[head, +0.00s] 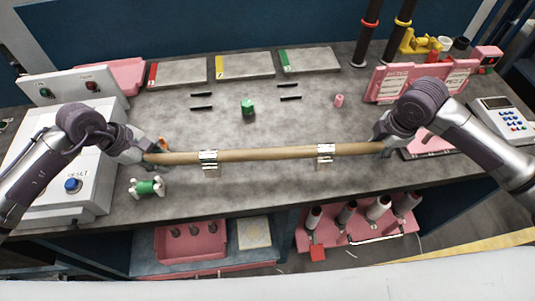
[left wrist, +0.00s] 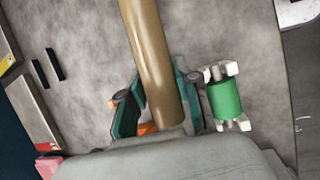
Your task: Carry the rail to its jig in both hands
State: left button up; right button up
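The rail (head: 265,154), a long tan round bar, lies level across the front of the grey bench. My left gripper (head: 155,153) is at its left end; in the left wrist view the teal fingers (left wrist: 155,105) sit against both sides of the rail (left wrist: 150,60). My right gripper (head: 380,147) is at its right end, fingers closed around it as far as I can see. Two shiny metal brackets, a left one (head: 208,156) and a right one (head: 325,150), are at the rail. I cannot tell whether the rail rests in them.
A green spool with white ends (head: 147,187) lies near my left gripper, also in the left wrist view (left wrist: 224,98). A green block (head: 248,106), a pink cylinder (head: 339,100) and short black strips (head: 202,95) are behind the rail. A control box (head: 75,160) stands left.

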pick_arm(q)
grip_shut()
pick_arm(e)
jog(key=shift+c, duration=1.4)
grip_shut()
pick_arm(q)
jog(key=shift+r, duration=0.15)
pick_arm(e)
jog(key=shift+r, duration=0.15)
